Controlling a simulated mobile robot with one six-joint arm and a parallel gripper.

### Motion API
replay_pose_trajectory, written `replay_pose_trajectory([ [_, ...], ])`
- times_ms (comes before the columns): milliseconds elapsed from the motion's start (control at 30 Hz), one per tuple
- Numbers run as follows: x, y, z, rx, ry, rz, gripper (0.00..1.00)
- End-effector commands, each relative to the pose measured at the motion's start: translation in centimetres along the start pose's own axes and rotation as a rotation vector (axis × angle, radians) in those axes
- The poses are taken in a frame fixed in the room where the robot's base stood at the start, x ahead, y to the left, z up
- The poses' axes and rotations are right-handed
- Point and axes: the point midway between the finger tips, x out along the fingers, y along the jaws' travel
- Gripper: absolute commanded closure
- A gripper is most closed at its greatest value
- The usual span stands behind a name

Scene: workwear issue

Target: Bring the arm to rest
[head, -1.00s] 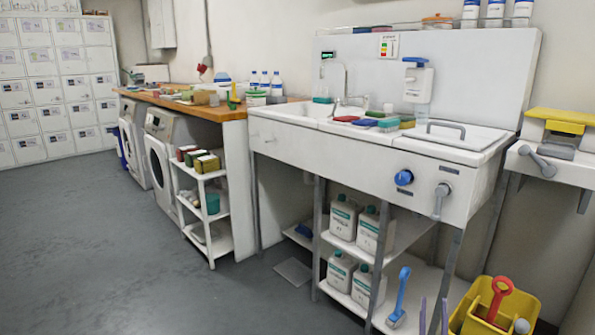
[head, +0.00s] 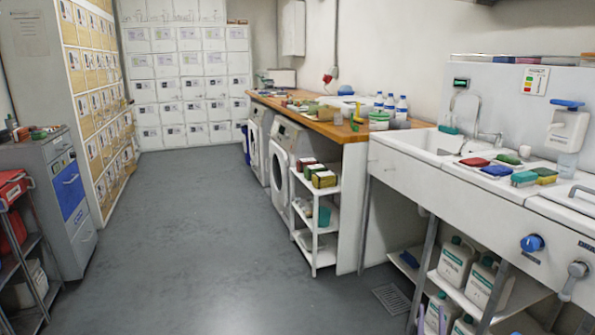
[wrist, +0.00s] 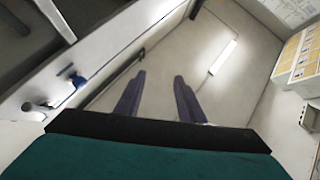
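My gripper (wrist: 160,76) shows in the wrist view as two purple fingers standing well apart with nothing between them. Beyond them are a pale ceiling and a bright strip light (wrist: 223,57), so the fingers point upward. In the head view only the tips of my gripper (head: 432,312) show at the bottom edge, in front of the shelf under the sink. The rest of the arm is out of the head view.
The sink unit (head: 400,167) stands close on the right, with white jugs (head: 456,262) below. A wooden counter (head: 340,130) runs behind it. A grey drawer cabinet (head: 50,200) and red-topped cart (head: 12,190) stand left. The grey floor (head: 200,240) between is clear.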

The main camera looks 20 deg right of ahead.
Motion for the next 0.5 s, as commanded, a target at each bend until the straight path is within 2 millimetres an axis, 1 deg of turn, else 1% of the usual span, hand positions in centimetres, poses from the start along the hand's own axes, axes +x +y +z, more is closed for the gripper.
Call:
replay_pose_trajectory([
  [33, 1.1, -1.7, -0.3, 0.021, -0.022, -0.014, 0.64],
  [167, 2.3, -5.7, 0.3, 0.067, -0.093, -0.041, 0.64],
  [200, 2.6, -7.0, 0.5, 0.081, -0.116, -0.051, 0.64],
  [467, 3.8, -15.3, 1.5, 0.158, -0.287, -0.118, 0.64],
  [500, 3.8, -16.6, 1.6, 0.169, -0.316, -0.13, 0.64],
])
